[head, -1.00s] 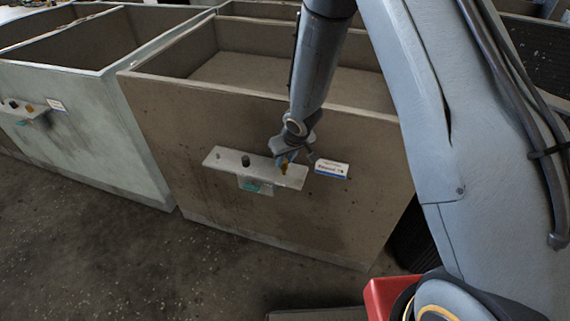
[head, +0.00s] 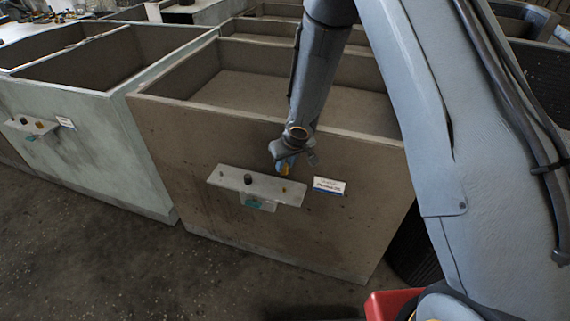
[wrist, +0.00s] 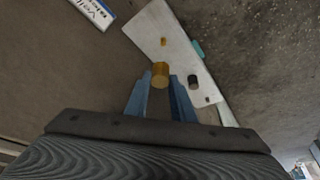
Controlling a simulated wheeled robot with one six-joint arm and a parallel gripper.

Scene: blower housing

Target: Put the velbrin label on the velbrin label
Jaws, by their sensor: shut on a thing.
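My gripper (head: 286,165) hangs just above the right part of a pale shelf (head: 232,183) on the front of the brown bin. Its blue fingers (wrist: 159,98) are shut on an amber cylinder (wrist: 160,75), also visible in the head view (head: 284,169). A white label with a blue lower edge (head: 329,186) is on the bin front, right of the shelf. In the wrist view this label (wrist: 94,12) is partly cut off, and its text seems to begin with "Vel". I see no loose label in the gripper.
The shelf bears a black knob (head: 248,179) and a small amber piece (wrist: 163,41). A teal tag (head: 258,204) is below it. A pale green bin (head: 85,135) at left has a similar shelf and label. Open floor (head: 110,265) lies in front.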

